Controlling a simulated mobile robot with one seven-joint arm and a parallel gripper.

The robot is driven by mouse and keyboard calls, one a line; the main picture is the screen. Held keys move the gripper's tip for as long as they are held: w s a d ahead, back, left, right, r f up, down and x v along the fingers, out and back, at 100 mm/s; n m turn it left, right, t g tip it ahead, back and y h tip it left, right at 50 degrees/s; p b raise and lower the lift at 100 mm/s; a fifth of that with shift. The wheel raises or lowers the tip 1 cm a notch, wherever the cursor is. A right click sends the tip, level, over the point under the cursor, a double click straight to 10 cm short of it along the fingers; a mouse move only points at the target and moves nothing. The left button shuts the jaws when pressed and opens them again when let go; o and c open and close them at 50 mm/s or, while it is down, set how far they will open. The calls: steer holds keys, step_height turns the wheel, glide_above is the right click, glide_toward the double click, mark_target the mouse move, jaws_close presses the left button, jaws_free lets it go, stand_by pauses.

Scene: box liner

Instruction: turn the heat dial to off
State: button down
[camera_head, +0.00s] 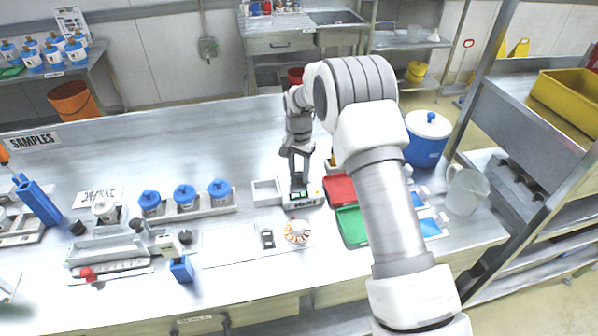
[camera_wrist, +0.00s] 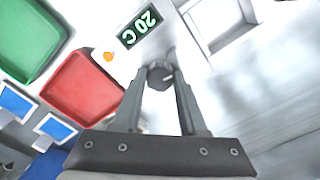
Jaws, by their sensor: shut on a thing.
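The heat dial (camera_wrist: 160,75) is a small dark grey knob on a white unit. In the wrist view my gripper (camera_wrist: 161,82) points at the unit, with its two fingertips closed around the knob's sides. Beside the knob a display (camera_wrist: 139,27) reads "20 C", and a small orange light (camera_wrist: 109,56) shows near it. In the head view the white heater unit (camera_head: 312,202) sits on the bench, with my gripper (camera_head: 298,181) over its back part. The dial is hard to make out there, and its pointer mark cannot be read.
A red tray (camera_head: 341,190) and a green tray (camera_head: 352,227) lie right of the unit. A white open box (camera_head: 265,193) is close on its left. Several blue-capped bottles (camera_head: 185,195) stand in a rack further left. A blue cooler (camera_head: 427,140) stands at the right.

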mark_target(299, 174)
steer(key=shift+n, duration=0.3)
steer(key=n+b, duration=0.1)
steer(key=n, duration=0.1)
steer(key=shift+n+b, duration=0.9)
steer(key=shift+n, duration=2)
steer(key=shift+c, duration=2.3)
jaws_free()
step_height(299, 174, up, 18)
steer(key=shift+f, duration=0.25)
steer(key=shift+r, duration=0.1)
